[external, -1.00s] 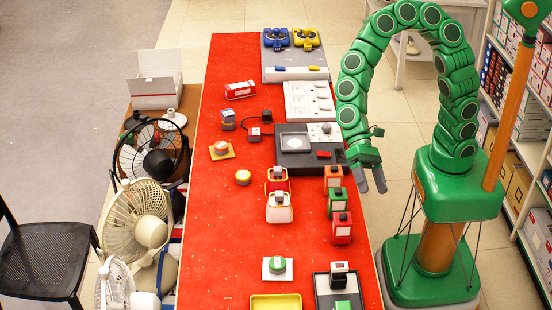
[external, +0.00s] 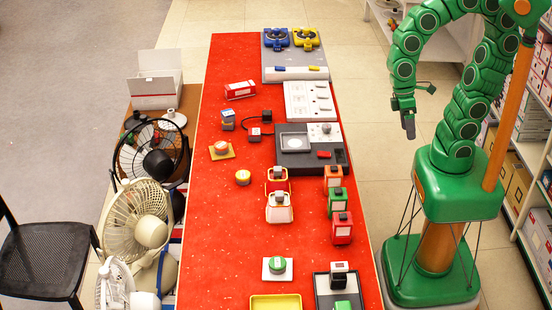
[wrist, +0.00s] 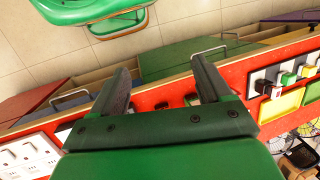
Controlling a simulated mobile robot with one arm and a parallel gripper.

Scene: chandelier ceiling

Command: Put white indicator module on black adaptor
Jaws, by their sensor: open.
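My gripper (external: 408,126) hangs in the air off the right side of the red table, empty. Its two fingers stand apart in the wrist view (wrist: 160,68). A small white block with a dark face (external: 339,270), which looks like the white indicator module, stands at the back of a dark-rimmed tray at the table's near right. A small black block (external: 254,135) with a cable, possibly the black adaptor, sits left of the grey-and-black panel. I cannot tell for certain which pieces are the module and the adaptor. The gripper is far from both.
Orange (external: 333,180), green (external: 337,202) and red (external: 342,232) blocks line the right edge of the red table (external: 225,270). A white two-part piece (external: 279,210) stands mid-table. A grey-and-black panel (external: 334,160) lies behind. Fans (external: 135,220) stand left. Floor is clear between table and base.

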